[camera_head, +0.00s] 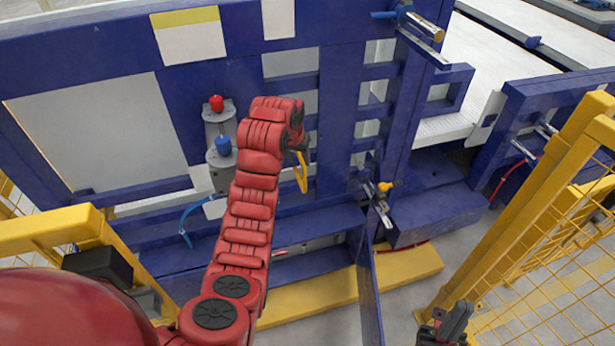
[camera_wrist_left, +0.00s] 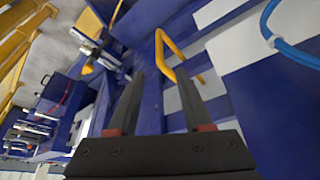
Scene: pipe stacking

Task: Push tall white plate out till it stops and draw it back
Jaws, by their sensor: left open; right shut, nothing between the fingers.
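My left gripper (camera_wrist_left: 160,72) is open in the left wrist view, with two dark fingers apart and nothing between them. A yellow handle (camera_wrist_left: 166,42) stands just beyond its fingertips on the blue frame. In the head view the yellow handle (camera_head: 302,172) shows beside my red left wrist, which hides most of that gripper. A white plate (camera_head: 290,100) shows partly behind the wrist between blue bars; I cannot tell whether the handle belongs to it. My right gripper (camera_head: 458,322) is shut and empty at the lower right, away from the frame.
Red and blue knobs (camera_head: 218,125) stand left of my left wrist. Metal clamps with a yellow knob (camera_head: 382,190) sit right of it. A blue hose (camera_head: 185,225) hangs at the left. A yellow mesh fence (camera_head: 560,240) borders the right. Grey floor (camera_head: 405,300) shows before the frame.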

